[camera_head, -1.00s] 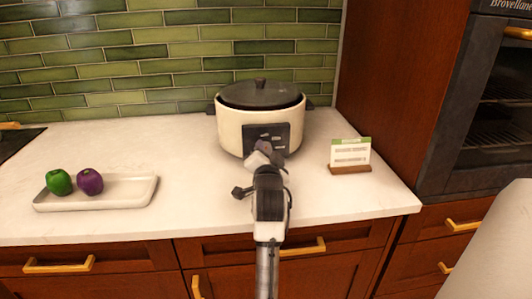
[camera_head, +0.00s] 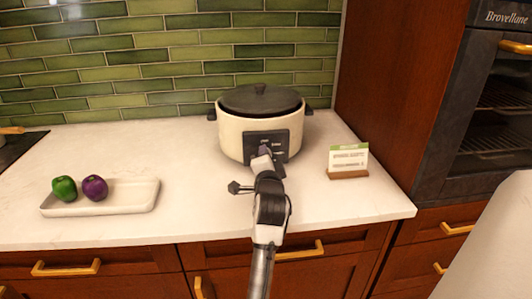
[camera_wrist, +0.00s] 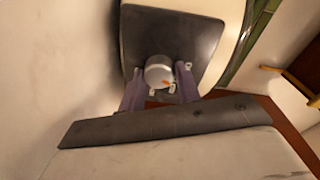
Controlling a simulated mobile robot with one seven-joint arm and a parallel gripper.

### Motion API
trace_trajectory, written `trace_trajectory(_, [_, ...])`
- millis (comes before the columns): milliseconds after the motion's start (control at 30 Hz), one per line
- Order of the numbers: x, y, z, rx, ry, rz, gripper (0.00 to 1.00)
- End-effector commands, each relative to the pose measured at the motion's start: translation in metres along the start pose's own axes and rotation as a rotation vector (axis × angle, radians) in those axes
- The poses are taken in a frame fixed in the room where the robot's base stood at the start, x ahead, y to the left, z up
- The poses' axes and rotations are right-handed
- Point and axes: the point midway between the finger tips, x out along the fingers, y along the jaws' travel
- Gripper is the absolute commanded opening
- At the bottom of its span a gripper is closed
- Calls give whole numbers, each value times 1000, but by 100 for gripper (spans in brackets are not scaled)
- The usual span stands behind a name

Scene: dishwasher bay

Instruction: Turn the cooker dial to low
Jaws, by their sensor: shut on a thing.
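The cooker (camera_head: 233,130) is a cream pot with a dark lid and side handles, standing on the counter against the tiled wall. Its dark control panel (camera_head: 284,141) faces me and is partly hidden by my arm. In the wrist view the silver round dial (camera_wrist: 158,69) with an orange pointer mark sits on the dark panel (camera_wrist: 195,35). The pointer is at the dial's lower right in that view. Small pale labels lie around the dial. My gripper (camera_wrist: 160,78) is shut on the dial, with one purple-grey finger on each side. It also shows at the panel in the head view (camera_head: 264,150).
A white tray (camera_head: 130,198) with a green vegetable (camera_head: 64,188) and a purple one (camera_head: 95,187) lies at left. A small card stand (camera_head: 348,160) is right of the cooker. An oven (camera_head: 495,120) stands at far right. The counter's middle is clear.

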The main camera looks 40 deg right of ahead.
Motion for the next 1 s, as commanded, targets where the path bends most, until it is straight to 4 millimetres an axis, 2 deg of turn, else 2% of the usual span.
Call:
trace_trajectory(300, [0,-2,-1,255,-18,18,10])
trace_trajectory(500, [0,-1,-1,363,-24,24,10])
trace_trajectory(1000, [0,1,-1,449,-29,29,10])
